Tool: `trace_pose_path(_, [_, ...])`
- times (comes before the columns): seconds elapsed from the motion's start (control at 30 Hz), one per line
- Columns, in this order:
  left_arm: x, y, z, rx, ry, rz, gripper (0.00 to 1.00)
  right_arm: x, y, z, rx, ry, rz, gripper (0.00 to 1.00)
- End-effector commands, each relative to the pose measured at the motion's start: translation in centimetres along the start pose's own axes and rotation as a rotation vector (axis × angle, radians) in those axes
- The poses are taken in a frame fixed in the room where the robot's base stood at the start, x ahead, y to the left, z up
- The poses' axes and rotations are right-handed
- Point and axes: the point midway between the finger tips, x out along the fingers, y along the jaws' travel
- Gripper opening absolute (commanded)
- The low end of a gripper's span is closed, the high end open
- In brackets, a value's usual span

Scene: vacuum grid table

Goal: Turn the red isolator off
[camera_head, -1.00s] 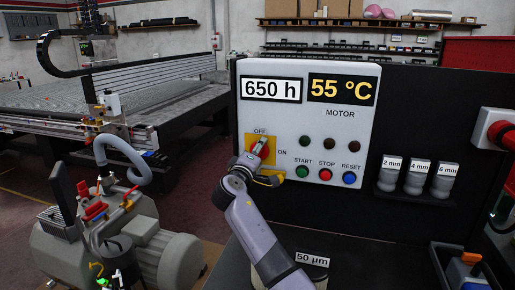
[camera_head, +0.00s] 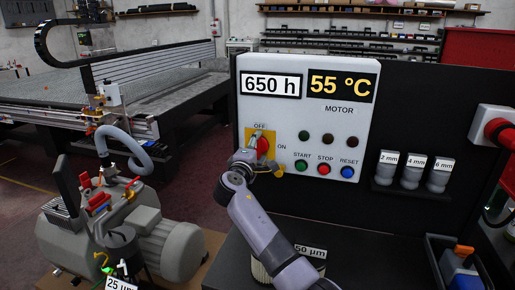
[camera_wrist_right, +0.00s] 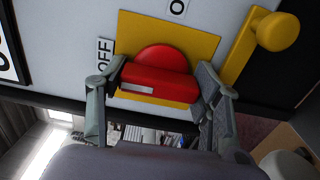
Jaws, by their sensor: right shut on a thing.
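The red isolator (camera_head: 263,146) is a rotary handle on a yellow plate (camera_head: 250,133) on the white motor panel. Its OFF label is above and ON is to the right. My right gripper (camera_head: 258,150) is at the handle, partly covering it from below left. In the right wrist view the red handle (camera_wrist_right: 158,80) lies between my two fingers, which close on its ends. Its white mark is at the end toward the OFF label (camera_wrist_right: 104,58). My left gripper is not in view.
Green start (camera_head: 301,166), red stop (camera_head: 324,170) and blue reset (camera_head: 348,172) buttons sit close right of the isolator. A yellow lever (camera_wrist_right: 277,29) stands out near it. A compressor (camera_head: 150,235) stands at lower left, and labelled bottles (camera_head: 411,172) are at right.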

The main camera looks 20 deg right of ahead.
Motion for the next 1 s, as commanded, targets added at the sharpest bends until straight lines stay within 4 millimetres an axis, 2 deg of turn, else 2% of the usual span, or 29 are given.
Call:
trace_pose_path(0.17, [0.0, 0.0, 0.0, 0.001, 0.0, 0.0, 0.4, 0.0, 0.0, -0.1, -0.005, 0.002, 0.002, 0.32])
trace_pose_path(0.2, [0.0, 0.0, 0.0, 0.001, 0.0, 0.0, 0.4, 0.0, 0.0, -0.1, -0.005, 0.002, 0.002, 0.61])
trace_pose_path(0.47, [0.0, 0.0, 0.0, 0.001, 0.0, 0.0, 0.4, 0.0, 0.0, 0.0, -0.002, 0.001, 0.001, 0.79])
trace_pose_path(0.83, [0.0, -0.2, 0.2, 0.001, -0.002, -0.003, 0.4, -0.2, -0.1, 0.0, -0.001, 0.0, 0.0, 0.8])
trace_pose_path(1.0, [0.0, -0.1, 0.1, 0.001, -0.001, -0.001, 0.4, -1.8, -0.1, -0.1, 0.001, 0.002, 0.0, 0.8])
